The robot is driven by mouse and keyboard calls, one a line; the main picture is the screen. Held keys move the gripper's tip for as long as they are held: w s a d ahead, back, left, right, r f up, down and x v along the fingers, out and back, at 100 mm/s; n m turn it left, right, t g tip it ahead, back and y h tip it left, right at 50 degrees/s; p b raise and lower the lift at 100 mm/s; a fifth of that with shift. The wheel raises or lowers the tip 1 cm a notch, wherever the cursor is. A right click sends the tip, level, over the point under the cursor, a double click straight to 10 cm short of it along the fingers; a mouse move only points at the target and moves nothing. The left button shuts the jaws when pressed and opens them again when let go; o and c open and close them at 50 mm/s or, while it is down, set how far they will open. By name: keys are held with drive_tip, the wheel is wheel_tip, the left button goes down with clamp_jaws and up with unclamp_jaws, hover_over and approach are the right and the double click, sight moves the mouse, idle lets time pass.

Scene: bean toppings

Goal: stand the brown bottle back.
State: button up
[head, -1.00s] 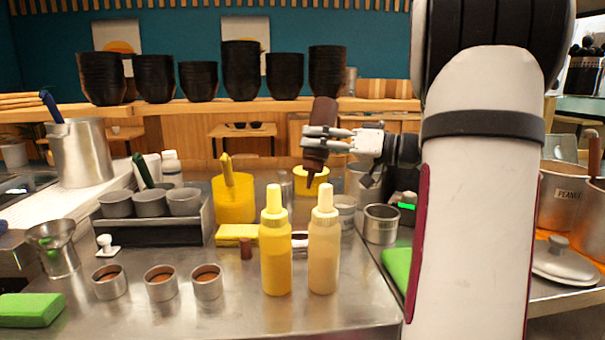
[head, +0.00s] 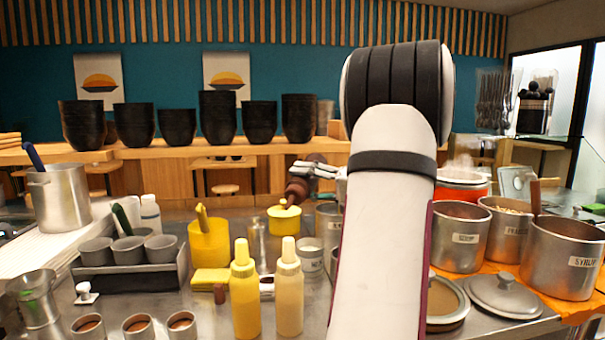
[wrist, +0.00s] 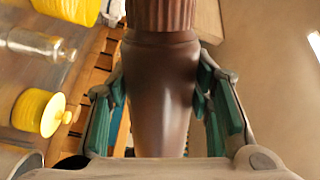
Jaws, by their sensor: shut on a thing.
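The brown bottle (head: 297,190) is in my gripper (head: 318,170), held up off the counter. It is tilted, its lower end leaning down and left just above a yellow lidded pot (head: 285,220); I cannot tell whether they touch. In the wrist view the smooth brown bottle (wrist: 160,85) fills the middle, with its ribbed part at the top. The teal-padded fingers of my gripper (wrist: 163,95) are shut on it from both sides. My arm hides part of the counter on the right.
Two yellow squeeze bottles, one deeper (head: 245,290) and one paler (head: 289,290), stand in front. A yellow container (head: 208,243) and a rack of grey cups (head: 130,275) are left. Large pots (head: 459,240) stand right.

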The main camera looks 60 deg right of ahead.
drive_tip(key=shift+s+d+r+m+h+p, duration=0.1)
drive_tip(key=shift+s+r+m+h+p, duration=0.25)
drive_tip(key=shift+m+p, duration=3.7)
drive_tip(key=shift+s+d+r+m+h+p, duration=0.2)
drive_tip(key=shift+s+r+m+p, duration=0.35)
drive_tip(key=shift+m+p, duration=3.45)
drive_tip(key=shift+s+d+r+m+h+p, duration=0.2)
drive_tip(key=shift+s+m+p, duration=0.45)
drive_tip(key=shift+m+p, duration=3.35)
drive_tip(key=shift+a+n+p, duration=0.15)
drive_tip(key=shift+n+p, duration=0.5)
